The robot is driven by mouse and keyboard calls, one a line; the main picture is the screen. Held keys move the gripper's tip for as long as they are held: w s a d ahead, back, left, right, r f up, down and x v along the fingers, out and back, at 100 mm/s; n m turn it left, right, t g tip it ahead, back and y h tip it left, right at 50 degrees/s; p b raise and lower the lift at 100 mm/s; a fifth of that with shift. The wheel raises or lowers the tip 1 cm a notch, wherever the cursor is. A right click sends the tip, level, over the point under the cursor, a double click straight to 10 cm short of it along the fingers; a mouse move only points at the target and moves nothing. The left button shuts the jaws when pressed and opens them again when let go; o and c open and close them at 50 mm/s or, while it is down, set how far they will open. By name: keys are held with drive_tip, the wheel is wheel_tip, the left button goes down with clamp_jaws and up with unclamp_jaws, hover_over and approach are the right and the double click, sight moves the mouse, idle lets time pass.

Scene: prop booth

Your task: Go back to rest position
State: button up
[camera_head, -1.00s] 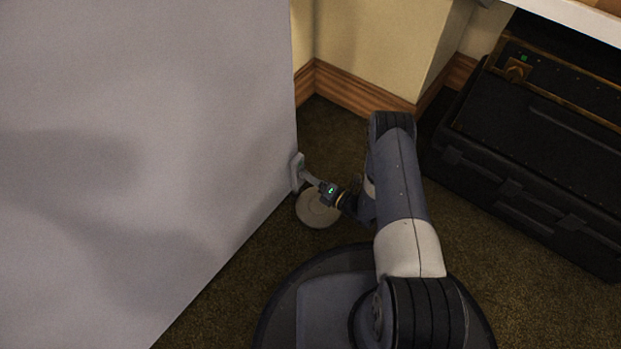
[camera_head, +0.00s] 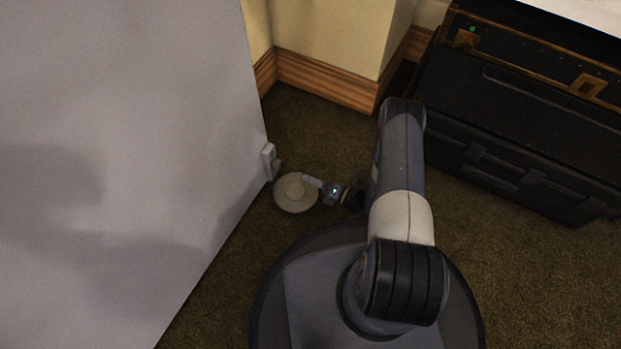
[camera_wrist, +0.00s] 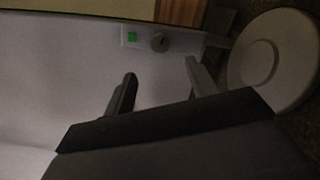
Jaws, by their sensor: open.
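My gripper (camera_head: 313,182) is low over the carpet, at the end of my arm, to the right of a large pale grey panel (camera_head: 120,150). In the wrist view my gripper (camera_wrist: 158,88) shows two fingers spread apart with nothing between them. A small light plate with a knob (camera_wrist: 145,38) and a green mark is on the panel, beyond the fingertips. It also shows at the panel's edge in the head view (camera_head: 269,162), apart from the gripper.
A pale round disc (camera_head: 295,194) lies on the carpet just by the gripper, and also shows at right in the wrist view (camera_wrist: 275,62). A black case (camera_head: 520,130) stands at right. A yellow wall with wooden skirting (camera_head: 325,80) is behind. Brown carpet (camera_head: 500,270) is bare at lower right.

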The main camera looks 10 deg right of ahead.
sight(280, 166)
drive_tip(key=b+x, duration=0.3)
drive_tip(key=x, duration=0.8)
drive_tip(key=shift+a, duration=0.1)
drive_tip(key=shift+s, duration=0.1)
